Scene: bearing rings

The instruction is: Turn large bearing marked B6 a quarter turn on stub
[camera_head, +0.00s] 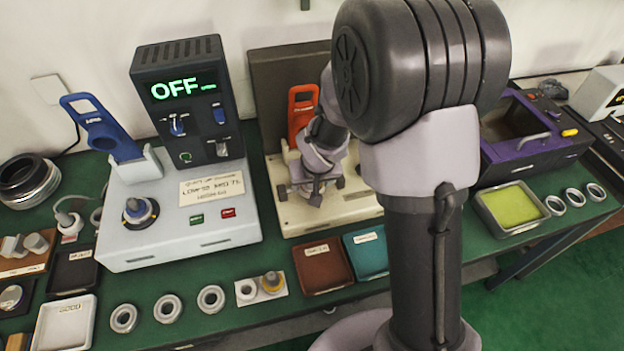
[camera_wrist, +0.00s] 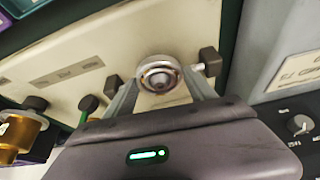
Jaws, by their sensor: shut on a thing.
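In the wrist view a round silver ring, the large bearing (camera_wrist: 160,72), sits between the two grey fingers of my gripper (camera_wrist: 161,82). A darker round centre shows inside it, apparently the stub end. I cannot read a B6 mark on it. My gripper is shut on the bearing at the cream station (camera_wrist: 72,68). In the head view my gripper (camera_head: 317,190) reaches down over the same cream station (camera_head: 350,210). The bearing and stub cannot be made out there behind my gripper.
An orange-red tool (camera_head: 301,108) stands behind my gripper. A grey console (camera_head: 180,245) with an OFF display and blue tool (camera_head: 100,128) is on the left. Brown (camera_head: 323,268) and teal (camera_head: 368,254) trays lie in front. Several loose rings lie along the bench's front edge.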

